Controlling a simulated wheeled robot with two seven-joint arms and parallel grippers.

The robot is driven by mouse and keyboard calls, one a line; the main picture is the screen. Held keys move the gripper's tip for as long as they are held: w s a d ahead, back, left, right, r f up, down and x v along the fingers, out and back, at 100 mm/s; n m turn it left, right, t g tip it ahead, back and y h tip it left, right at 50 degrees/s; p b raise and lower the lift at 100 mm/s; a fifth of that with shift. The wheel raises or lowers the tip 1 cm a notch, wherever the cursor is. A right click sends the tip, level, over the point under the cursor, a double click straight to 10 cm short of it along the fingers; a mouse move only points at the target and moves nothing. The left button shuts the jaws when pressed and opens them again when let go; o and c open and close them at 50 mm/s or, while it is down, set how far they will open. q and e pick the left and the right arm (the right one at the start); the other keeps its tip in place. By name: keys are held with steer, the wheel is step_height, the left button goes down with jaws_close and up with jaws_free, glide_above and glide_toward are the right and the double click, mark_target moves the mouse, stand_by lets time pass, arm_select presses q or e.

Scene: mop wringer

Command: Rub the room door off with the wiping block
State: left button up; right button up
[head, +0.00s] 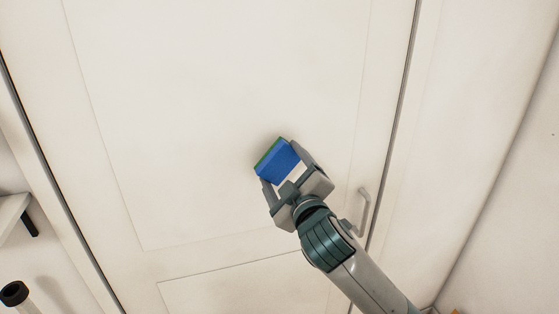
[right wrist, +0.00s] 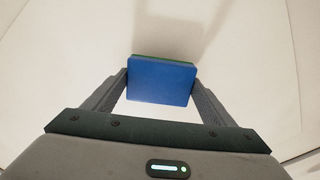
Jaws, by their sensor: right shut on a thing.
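The room door (head: 220,100) is a pale, off-white panelled door that fills most of the head view. My right gripper (head: 282,168) is in front of the door's large upper panel, right of the middle. It is shut on the wiping block (head: 277,162), a blue block with a green layer on the side facing the door. The block also shows between the fingers in the right wrist view (right wrist: 160,82). The green side is at or very near the door surface; I cannot tell whether it touches. My left gripper is not in view.
A grey door handle (head: 364,208) stands out just right of my right wrist. A white shelf (head: 12,215) with a dark bracket is at the left edge. A black-capped pole (head: 14,293) stands at the lower left. The door panel left of the block is clear.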

steer(key=shift+p+v, duration=0.45)
steer(key=shift+v, duration=1.1)
steer(key=p+v, duration=0.1)
steer(key=v, duration=0.2)
